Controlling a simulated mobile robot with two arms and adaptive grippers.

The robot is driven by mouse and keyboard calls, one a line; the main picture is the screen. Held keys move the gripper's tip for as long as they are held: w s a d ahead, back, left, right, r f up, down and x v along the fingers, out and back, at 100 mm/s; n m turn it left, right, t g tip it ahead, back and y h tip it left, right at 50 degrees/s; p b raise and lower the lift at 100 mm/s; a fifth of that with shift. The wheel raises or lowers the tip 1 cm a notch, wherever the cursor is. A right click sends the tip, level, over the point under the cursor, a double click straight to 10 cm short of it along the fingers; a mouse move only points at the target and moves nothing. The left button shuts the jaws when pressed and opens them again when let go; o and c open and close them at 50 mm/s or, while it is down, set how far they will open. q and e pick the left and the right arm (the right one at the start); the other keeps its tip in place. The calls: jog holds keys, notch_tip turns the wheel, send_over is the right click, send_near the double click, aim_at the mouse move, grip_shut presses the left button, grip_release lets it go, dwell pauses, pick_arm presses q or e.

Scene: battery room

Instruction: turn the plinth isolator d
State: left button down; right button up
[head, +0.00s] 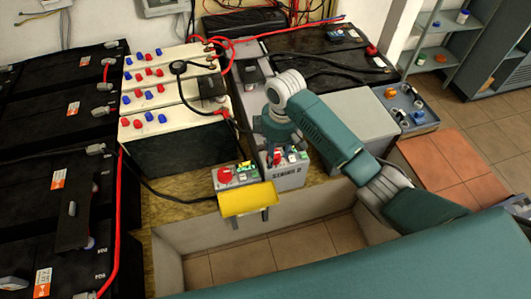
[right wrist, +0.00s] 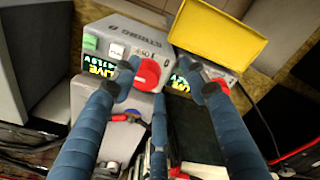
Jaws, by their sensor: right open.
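A grey isolator box marked STRING, its last character hard to read, stands on the plinth (head: 283,177). It shows upside down in the right wrist view (right wrist: 113,32), with a red rotary knob (right wrist: 147,74) and green and white labels. My left gripper is not in view.
A second isolator box (head: 225,186) with a red knob stands just left, a yellow panel (head: 248,200) in front of it. Cream-topped batteries (head: 160,98) and black batteries (head: 60,130) fill the left. A grey block (head: 355,112) stands right, beneath my arm.

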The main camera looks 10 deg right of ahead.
jog(key=w+r+n, duration=0.1)
jog(key=w+r, duration=0.3)
jog(key=r, duration=0.1)
jog(key=shift+h, duration=0.4)
jog(key=f, duration=1)
jog(key=shift+d+f, duration=0.35)
jog(key=shift+d, duration=0.05)
jog(key=shift+c, duration=0.5)
jog(key=c, duration=0.8)
